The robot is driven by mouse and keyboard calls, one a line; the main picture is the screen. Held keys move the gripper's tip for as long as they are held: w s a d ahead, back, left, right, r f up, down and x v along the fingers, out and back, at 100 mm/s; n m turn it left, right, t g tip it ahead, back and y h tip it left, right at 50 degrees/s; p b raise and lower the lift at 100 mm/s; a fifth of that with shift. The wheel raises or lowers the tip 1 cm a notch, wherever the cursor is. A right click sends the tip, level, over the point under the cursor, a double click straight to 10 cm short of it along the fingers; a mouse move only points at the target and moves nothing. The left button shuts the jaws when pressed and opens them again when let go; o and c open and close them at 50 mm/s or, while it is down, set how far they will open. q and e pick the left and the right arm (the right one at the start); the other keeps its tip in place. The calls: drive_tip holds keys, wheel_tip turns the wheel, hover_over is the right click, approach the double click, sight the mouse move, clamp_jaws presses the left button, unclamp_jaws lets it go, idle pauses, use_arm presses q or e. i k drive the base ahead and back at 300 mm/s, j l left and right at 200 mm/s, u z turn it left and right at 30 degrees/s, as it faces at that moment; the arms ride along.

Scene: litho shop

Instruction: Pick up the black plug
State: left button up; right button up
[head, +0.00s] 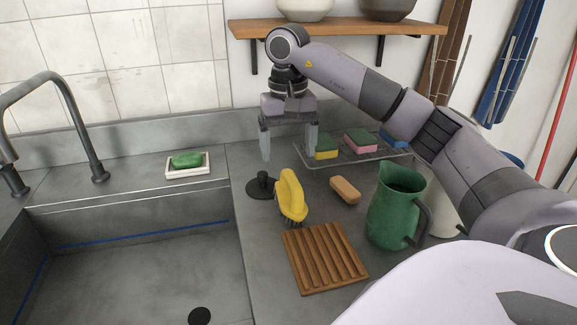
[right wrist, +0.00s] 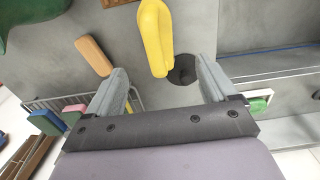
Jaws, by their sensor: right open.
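The black plug (head: 261,187), a flat disc with an upright knob, lies on the grey counter just right of the sink. In the right wrist view the plug (right wrist: 184,70) shows beyond the fingertips, toward the right finger, partly covered by the yellow brush. My right gripper (head: 288,150) is open and empty, pointing down above the counter behind the plug and a little to its right. Its two fingers also show in the right wrist view (right wrist: 161,74), apart with nothing between them. My left gripper is not in view.
A tan bar (head: 345,190), a wooden slatted rack (head: 325,258) and a green pitcher (head: 390,212) are further right. A wire rack (head: 348,160) holds sponges. Green soap (head: 187,159) sits left, behind the sink (head: 140,270).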

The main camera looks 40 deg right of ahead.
sight(262, 186)
drive_tip(key=k, duration=1)
